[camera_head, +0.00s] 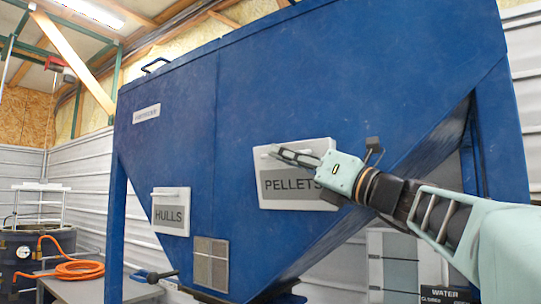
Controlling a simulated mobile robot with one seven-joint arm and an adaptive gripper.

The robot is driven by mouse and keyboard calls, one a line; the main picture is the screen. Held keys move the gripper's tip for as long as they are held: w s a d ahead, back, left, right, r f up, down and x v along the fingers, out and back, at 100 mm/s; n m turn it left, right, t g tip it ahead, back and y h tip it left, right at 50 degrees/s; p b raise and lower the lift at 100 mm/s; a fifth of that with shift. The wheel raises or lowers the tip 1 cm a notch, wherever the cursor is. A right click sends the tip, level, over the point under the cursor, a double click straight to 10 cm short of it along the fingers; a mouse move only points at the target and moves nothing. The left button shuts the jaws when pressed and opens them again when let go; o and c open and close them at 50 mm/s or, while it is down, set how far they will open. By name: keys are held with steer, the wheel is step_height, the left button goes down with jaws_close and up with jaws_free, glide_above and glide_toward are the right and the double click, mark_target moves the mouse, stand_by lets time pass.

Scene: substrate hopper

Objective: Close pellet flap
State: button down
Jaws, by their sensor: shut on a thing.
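The pellet flap (287,197) is a white panel with a grey label reading PELLETS, on the sloped front of the blue hopper (330,90). It looks close to the hopper face; I cannot tell whether a small gap is left. My gripper (277,152) reaches in from the right across the flap's upper part. Its fingers are shut on the flap's handle near the top edge.
A similar white HULLS flap (170,212) sits lower left, beside a mesh grille (211,264). A table (95,285) with a coiled orange hose (80,270) stands at left. A WATER sign (444,294) is at lower right. A blue hopper leg (498,130) stands behind my arm.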

mark_target(291, 149)
steer(key=shift+w+d+r+m+t+h+p, duration=0.25)
steer(key=shift+w+d+r+m+p, duration=0.15)
steer(key=shift+w+m+p, duration=0.15)
steer(key=shift+w+d+r+m+t+h+p, duration=0.15)
steer(key=shift+w+d+r+m+h+p, duration=0.1)
steer(key=shift+w+d+m+p, duration=0.25)
steer(key=shift+r, duration=0.1)
steer(key=c, duration=2.3)
jaws_free()
steer(key=shift+w, duration=0.1)
